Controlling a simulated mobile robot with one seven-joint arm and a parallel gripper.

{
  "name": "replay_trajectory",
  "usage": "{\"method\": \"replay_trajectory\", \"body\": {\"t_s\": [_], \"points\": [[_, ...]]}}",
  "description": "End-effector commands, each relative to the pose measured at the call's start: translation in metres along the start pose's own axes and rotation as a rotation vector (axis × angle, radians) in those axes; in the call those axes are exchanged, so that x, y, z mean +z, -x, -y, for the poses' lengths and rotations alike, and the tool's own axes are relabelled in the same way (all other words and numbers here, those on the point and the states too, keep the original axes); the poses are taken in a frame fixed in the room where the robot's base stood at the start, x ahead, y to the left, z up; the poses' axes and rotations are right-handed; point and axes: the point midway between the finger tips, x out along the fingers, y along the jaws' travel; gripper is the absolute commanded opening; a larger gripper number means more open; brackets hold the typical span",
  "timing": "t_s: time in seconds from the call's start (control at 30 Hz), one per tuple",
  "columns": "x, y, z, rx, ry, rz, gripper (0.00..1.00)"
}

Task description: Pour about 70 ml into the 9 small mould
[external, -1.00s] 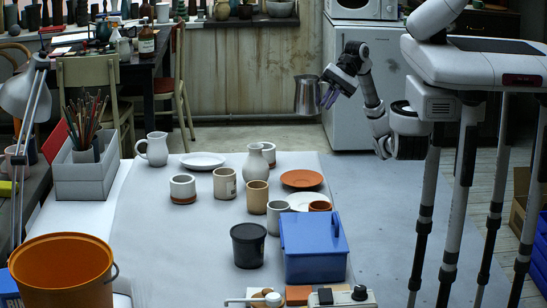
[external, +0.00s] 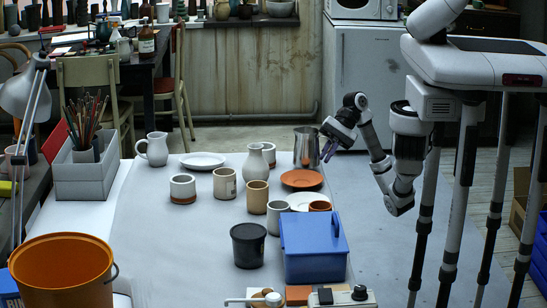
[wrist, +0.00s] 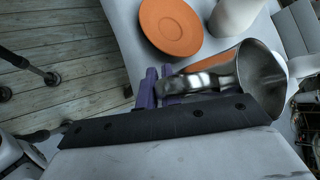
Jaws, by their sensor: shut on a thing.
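A metal jug (external: 307,146) is upright at the back right edge of the table, by an orange saucer (external: 301,178). My gripper (external: 327,151) is to its right, with purple fingers shut on its handle. In the wrist view the fingers (wrist: 164,88) grip the handle and the jug (wrist: 262,78) shows its wide mouth; its contents are not visible. I cannot tell whether its base touches the table.
A white vase (external: 255,162), white plate (external: 203,160), white pitcher (external: 153,149) and tan cup (external: 257,197) stand around. A black tub (external: 248,245) and blue box (external: 313,248) are in front. The left middle of the table is clear.

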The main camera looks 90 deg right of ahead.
Motion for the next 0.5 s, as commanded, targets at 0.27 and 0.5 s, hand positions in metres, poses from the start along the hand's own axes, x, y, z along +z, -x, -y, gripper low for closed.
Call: {"method": "replay_trajectory", "body": {"t_s": [0.27,0.5], "points": [[-0.0014,-0.0016,-0.0014,-0.002,0.002,0.001,0.0],[0.0009,0.0009,0.0025,0.02,-0.024,0.004,0.0]]}}
